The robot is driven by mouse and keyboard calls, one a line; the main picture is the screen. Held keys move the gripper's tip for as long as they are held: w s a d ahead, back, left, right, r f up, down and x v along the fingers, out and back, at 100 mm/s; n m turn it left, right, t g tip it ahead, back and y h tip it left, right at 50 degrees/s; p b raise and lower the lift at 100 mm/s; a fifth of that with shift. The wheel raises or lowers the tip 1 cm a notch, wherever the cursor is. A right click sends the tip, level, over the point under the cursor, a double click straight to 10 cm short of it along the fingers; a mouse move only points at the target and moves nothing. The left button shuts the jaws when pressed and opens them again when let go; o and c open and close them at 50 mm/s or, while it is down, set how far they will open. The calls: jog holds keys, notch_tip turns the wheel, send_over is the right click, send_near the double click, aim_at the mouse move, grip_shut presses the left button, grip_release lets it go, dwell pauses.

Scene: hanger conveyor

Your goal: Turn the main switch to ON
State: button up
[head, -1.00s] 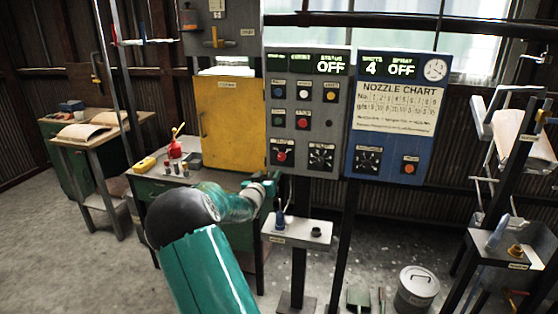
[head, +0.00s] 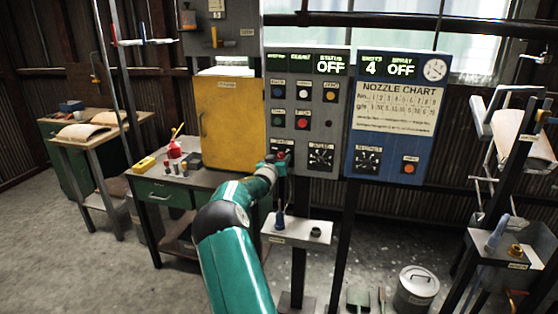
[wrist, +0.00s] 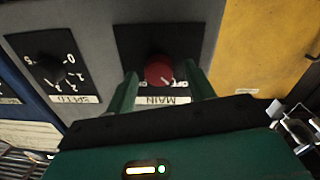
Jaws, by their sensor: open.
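The main switch is a round red knob (wrist: 159,71) on a black plate with a label reading MAIN, upside down in the wrist view. In the head view my gripper covers most of the main switch. My gripper (wrist: 160,86) is open, with one green finger on each side of the red knob. I cannot tell whether the fingers touch it. In the head view my gripper (head: 277,160) is at the lower left of the grey control panel (head: 335,120). The panel's status display (head: 330,64) reads OFF.
A black dial (wrist: 50,68) sits beside the main switch. The blue panel (head: 402,110) with the nozzle chart stands to the right, and a yellow cabinet door (head: 232,120) to the left. A small grey shelf (head: 298,236) stands below the panel.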

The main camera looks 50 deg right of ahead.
jog(key=shift+c, duration=0.2)
jog(key=c, duration=0.9)
jog(key=shift+c, duration=0.2)
jog(key=shift+m, duration=0.4)
jog(key=m, duration=0.3)
jog(key=shift+s+d+m, duration=0.1)
jog(key=shift+m, duration=0.2)
jog(key=m, duration=0.4)
jog(key=shift+y, duration=0.3)
jog(key=m, duration=0.4)
jog(key=shift+s+m, duration=0.1)
jog(key=shift+m, duration=0.3)
jog(key=shift+m+t, duration=0.3)
jog(key=shift+m, duration=1.7)
